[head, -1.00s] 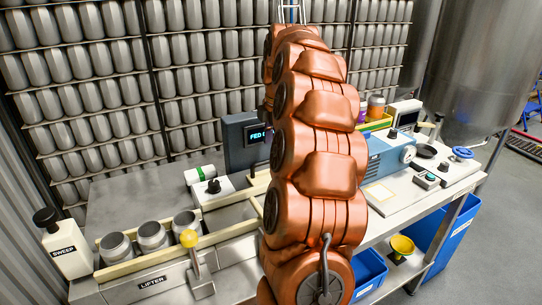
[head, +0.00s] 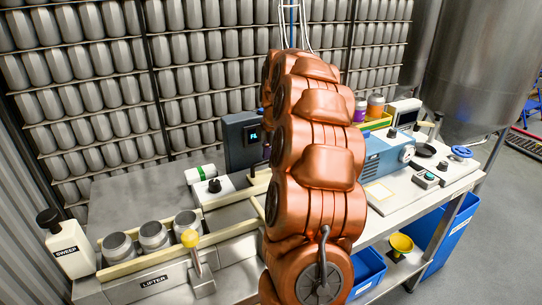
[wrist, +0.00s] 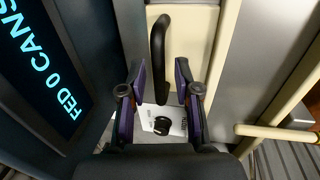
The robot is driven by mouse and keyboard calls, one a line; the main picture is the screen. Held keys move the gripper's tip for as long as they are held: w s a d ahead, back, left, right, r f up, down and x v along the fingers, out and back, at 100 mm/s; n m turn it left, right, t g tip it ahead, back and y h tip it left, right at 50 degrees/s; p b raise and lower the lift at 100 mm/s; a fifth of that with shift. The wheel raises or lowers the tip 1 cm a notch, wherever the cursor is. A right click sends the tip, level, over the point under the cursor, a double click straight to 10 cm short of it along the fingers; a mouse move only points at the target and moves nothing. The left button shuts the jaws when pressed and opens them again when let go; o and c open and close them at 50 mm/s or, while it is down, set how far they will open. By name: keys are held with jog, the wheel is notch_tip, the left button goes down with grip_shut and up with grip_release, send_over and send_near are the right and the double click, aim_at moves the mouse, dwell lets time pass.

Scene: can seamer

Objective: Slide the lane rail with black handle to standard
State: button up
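The black handle (wrist: 158,52) is a curved bar on the cream lane rail (wrist: 195,40) in the wrist view. My gripper (wrist: 161,82) is open, with its two purple-padded fingers apart. The lower end of the handle lies near the gap between the fingertips; I cannot tell whether it is between them in depth. No finger visibly closes on it.
A dark display (wrist: 42,70) reading "FED 0 CANS" stands close on the left in the wrist view. A black knob (wrist: 163,126) sits on a white plate. Several cans (head: 153,235) and a yellow-knobbed lever (head: 191,240) are at the bench's left. A pale rod (wrist: 275,132) lies right.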

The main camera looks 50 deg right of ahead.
grip_shut()
dwell(0.4)
jog(key=shift+s+a+b, duration=0.2)
jog(key=shift+s+b, duration=0.15)
jog(key=shift+s, duration=0.15)
jog(key=shift+s+a+b, duration=0.15)
jog(key=shift+s+b, duration=0.15)
jog(key=shift+s, duration=0.15)
jog(key=shift+o, duration=1.1)
grip_release()
